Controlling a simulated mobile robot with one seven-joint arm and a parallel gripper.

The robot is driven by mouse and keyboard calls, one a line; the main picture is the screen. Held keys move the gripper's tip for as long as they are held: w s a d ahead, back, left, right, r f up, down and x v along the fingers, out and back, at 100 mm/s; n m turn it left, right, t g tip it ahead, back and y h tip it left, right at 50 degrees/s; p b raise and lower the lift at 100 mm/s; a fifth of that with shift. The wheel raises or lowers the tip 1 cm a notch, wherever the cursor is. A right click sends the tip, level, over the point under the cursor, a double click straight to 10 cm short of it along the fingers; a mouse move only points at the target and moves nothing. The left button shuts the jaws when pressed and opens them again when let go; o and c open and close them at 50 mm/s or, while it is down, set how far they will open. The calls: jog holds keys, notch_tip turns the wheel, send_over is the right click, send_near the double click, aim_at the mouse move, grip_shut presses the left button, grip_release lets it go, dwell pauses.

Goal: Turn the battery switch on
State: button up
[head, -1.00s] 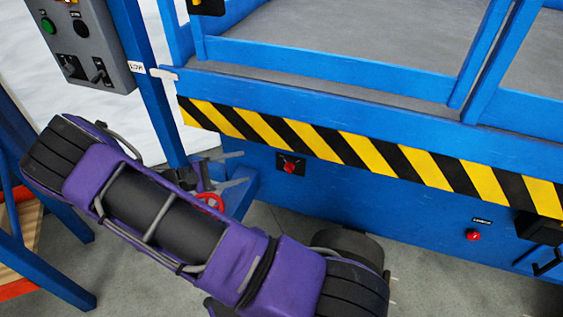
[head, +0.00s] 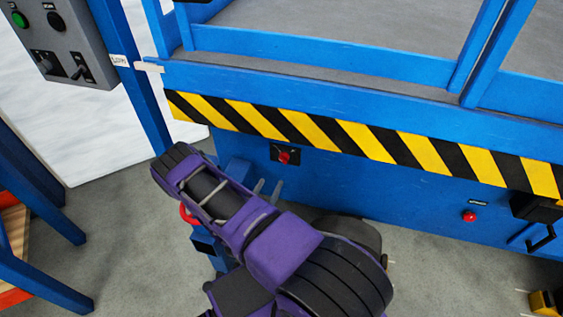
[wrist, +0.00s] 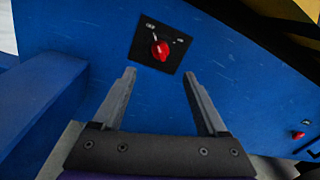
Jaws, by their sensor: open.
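The battery switch is a red knob (head: 284,157) on a black square plate, set in the blue side panel below the striped band. In the wrist view the red knob (wrist: 160,50) has small pale labels at its upper left and upper right. The knob seems to point to the upper left label, but the labels are too small to read surely. My gripper (head: 268,188) is open and empty, just in front of the panel and a little below and left of the switch. In the wrist view its fingers (wrist: 160,74) lie apart below the knob, one on each side, not touching it.
A red button (head: 469,216) and a black handle (head: 541,238) are farther right on the blue panel. A grey control box (head: 62,42) hangs at the upper left. A blue post (head: 138,85) stands left of the panel.

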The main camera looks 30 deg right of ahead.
aim_at(282, 161)
jog(key=x, duration=1.2)
jog(key=shift+b, duration=0.4)
jog(key=shift+c, duration=0.2)
grip_shut()
